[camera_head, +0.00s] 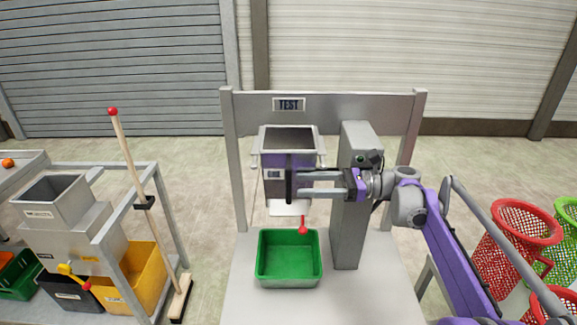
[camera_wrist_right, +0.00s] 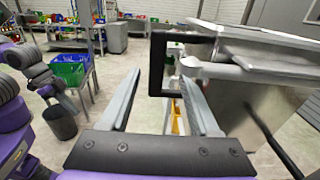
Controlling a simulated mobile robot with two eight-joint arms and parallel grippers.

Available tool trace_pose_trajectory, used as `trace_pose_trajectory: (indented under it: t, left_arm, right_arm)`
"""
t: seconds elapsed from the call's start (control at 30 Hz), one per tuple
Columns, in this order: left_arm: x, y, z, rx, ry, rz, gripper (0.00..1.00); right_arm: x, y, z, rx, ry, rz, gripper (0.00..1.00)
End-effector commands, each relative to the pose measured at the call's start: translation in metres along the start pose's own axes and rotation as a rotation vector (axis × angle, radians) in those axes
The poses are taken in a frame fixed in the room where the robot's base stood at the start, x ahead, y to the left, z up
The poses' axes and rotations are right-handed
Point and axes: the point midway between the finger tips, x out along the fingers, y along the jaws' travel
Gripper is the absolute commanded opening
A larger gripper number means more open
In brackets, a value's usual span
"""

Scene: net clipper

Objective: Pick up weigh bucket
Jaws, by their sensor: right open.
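The weigh bucket (camera_head: 289,140) is a grey metal hopper with an open top, hung in the test frame; in the right wrist view its metal side (camera_wrist_right: 255,105) fills the right. A black handle (camera_head: 289,182) stands at its front, and it shows as a square loop in the right wrist view (camera_wrist_right: 157,65). My right gripper (camera_head: 299,183) is open in front of the bucket, its fingers pointing left toward the handle. In the right wrist view the fingertips (camera_wrist_right: 161,75) lie on either side of the handle's near bar; contact is not clear. My left gripper is not in view.
A green tray (camera_head: 289,257) stands on the table below the bucket, with a red-knobbed lever (camera_head: 302,230) behind it. A grey column (camera_head: 350,205) is right of the bucket. A cart with another hopper (camera_head: 52,200) stands left; red baskets (camera_head: 520,235) stand right.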

Motion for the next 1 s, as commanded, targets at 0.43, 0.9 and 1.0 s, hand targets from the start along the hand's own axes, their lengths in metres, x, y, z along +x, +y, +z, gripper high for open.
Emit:
trace_pose_trajectory:
  t: [0.43, 0.9, 1.0]
  left_arm:
    - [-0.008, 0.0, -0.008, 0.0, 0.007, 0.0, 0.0]
    - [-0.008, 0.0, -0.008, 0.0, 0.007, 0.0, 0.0]
    - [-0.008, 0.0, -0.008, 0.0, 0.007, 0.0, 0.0]
  right_arm:
    - [0.05, 0.005, 0.002, -0.001, 0.001, 0.0, 0.62]
    - [0.049, 0.004, 0.002, -0.001, 0.001, 0.0, 0.05]
    - [0.049, 0.004, 0.002, -0.001, 0.001, 0.0, 0.0]
